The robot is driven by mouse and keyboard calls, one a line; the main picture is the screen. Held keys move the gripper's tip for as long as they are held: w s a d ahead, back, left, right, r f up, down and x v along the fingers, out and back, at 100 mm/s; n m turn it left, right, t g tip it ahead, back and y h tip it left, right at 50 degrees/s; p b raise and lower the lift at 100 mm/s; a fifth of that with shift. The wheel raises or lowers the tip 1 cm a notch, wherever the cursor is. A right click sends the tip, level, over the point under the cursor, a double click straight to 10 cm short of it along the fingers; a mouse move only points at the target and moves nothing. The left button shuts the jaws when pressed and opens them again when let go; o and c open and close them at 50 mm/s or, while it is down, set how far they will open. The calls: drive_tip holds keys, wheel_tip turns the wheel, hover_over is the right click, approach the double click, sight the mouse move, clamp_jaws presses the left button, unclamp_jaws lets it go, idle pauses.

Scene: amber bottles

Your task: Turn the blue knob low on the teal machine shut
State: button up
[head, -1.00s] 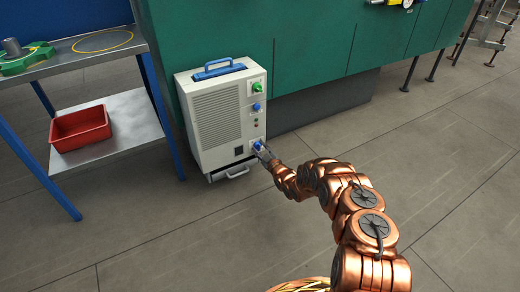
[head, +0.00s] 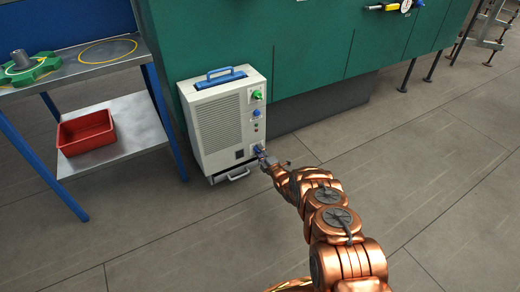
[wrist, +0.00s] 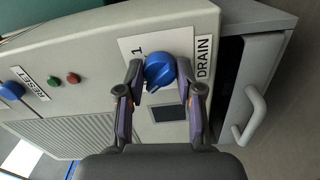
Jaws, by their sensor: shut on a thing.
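The blue knob (wrist: 158,72) sits on a white plate marked DRAIN, low on the front of a pale box-shaped unit (head: 215,130) that stands against the teal machine (head: 310,45). In the wrist view, my gripper (wrist: 159,78) has one finger on each side of the knob and is shut on it. The knob's grip ridge slants toward the lower left of that view; a "1" is printed beside it. In the head view, my gripper (head: 263,157) reaches the unit's lower right corner and mostly hides the knob.
A second blue knob (wrist: 11,91), labelled RESET, and a green knob (head: 257,95) sit higher on the unit. A pale handle (wrist: 251,115) juts out below the DRAIN plate. A shelf with a red bin (head: 86,132) stands left. The floor right of the arm is clear.

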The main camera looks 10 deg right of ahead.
drive_tip(key=shift+n+p, duration=0.4)
drive_tip(key=shift+n, duration=0.3)
drive_tip(key=o, duration=1.2)
drive_tip(key=shift+c, duration=0.2)
drive_tip(key=shift+s, duration=0.1)
drive_tip(key=v, duration=1.2)
